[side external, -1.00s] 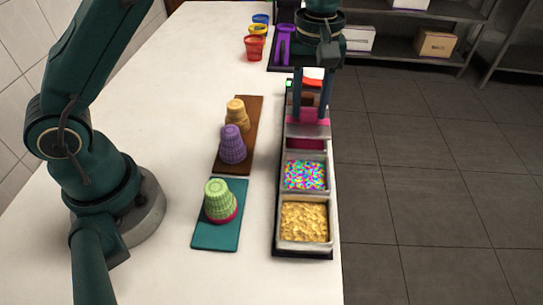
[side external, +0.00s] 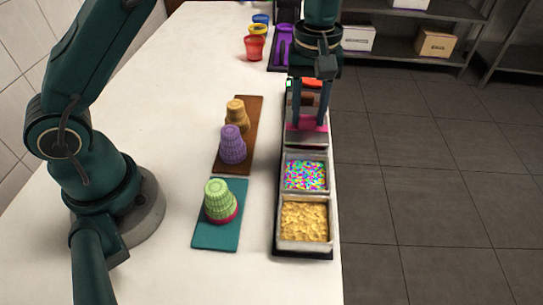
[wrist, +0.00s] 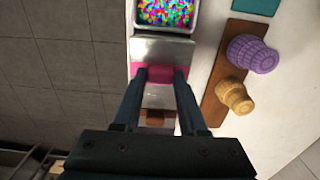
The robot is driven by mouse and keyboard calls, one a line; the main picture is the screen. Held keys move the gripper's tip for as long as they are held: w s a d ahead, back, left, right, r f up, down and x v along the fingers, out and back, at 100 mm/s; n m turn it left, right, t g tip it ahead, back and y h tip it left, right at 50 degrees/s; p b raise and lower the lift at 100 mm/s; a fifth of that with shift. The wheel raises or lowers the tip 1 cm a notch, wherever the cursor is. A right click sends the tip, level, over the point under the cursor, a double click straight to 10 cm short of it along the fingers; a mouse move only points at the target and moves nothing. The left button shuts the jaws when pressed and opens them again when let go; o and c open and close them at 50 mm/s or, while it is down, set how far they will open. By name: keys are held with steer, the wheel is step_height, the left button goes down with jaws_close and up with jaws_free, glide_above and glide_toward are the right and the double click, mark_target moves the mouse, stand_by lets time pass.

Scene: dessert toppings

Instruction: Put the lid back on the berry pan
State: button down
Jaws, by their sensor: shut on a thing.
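My gripper (side external: 309,126) is shut on the pink handle of the silver lid (side external: 304,140). In the wrist view, the lid (wrist: 163,47) shows a pink band across it, with the handle between my fingertips (wrist: 160,76). The lid lies level over the berry pan's place in the row, just beyond the sprinkle pan. The berry pan and its contents are hidden beneath it. I cannot tell whether the lid rests fully on the rim or sits slightly above it.
The sprinkle pan (side external: 304,175) and a pan of golden crumbs (side external: 304,222) are open in front. Stacked purple (side external: 232,145) and tan (side external: 237,113) cups stand on a brown mat, green cups (side external: 219,200) on a teal mat. Red cup (side external: 254,47) and others stand far back.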

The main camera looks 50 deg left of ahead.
steer(key=shift+f, duration=0.45)
stand_by(1.2)
jaws_free()
stand_by(0.5)
steer(key=shift+r, duration=3.5)
jaws_close()
